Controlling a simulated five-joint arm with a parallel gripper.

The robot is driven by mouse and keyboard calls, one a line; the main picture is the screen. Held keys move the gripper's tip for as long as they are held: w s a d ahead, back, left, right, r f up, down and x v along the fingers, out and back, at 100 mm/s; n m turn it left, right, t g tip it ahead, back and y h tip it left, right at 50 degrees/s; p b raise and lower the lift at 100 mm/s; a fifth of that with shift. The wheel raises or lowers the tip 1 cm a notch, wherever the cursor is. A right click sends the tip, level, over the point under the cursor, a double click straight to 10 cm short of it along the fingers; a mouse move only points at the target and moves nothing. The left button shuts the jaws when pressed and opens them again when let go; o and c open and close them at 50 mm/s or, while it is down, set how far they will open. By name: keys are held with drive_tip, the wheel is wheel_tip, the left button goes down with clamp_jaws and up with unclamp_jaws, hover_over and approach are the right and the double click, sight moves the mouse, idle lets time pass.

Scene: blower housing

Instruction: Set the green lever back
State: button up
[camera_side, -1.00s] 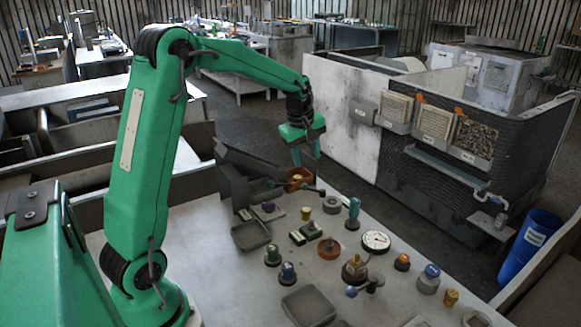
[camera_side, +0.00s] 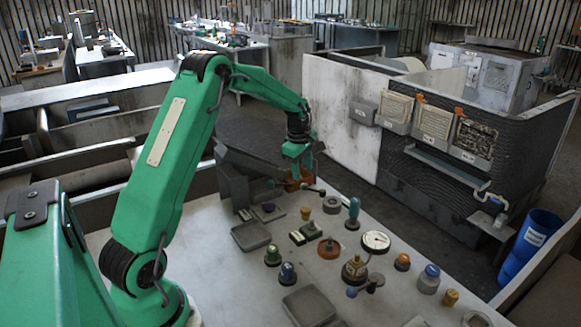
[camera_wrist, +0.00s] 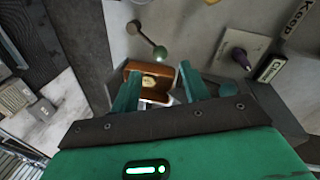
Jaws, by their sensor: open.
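The green lever shows in the wrist view as a dark arm with a green ball end (camera_wrist: 160,53), angled down and right from its round pivot. The ball lies just beyond the far edge of an orange-brown box (camera_wrist: 133,68) with a yellow round piece (camera_wrist: 150,81) in it. My gripper (camera_wrist: 157,82) is open, its two green fingers on either side of the box's near part. The ball is past the fingertips, not between them. In the side view my gripper (camera_side: 297,175) is low over the orange-brown box; I cannot tell whether it touches.
A purple piece (camera_wrist: 238,58) stands on the grey surface to the right in the wrist view. In the side view, several knobs, a white dial (camera_side: 376,241) and a shallow tray (camera_side: 251,236) crowd the bench. A grey chute-like housing (camera_side: 240,165) stands left of my gripper.

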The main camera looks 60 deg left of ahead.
sight(305, 184)
drive_tip(key=shift+w+a+f, duration=0.1)
drive_tip(key=shift+w+f, duration=0.1)
drive_tip(key=shift+f, duration=0.9)
drive_tip(key=shift+w+a+f, duration=0.1)
drive_tip(key=shift+w+f, duration=0.1)
drive_tip(key=shift+f, duration=0.85)
drive_tip(key=shift+w+f, duration=0.2)
drive_tip(key=shift+f, duration=0.9)
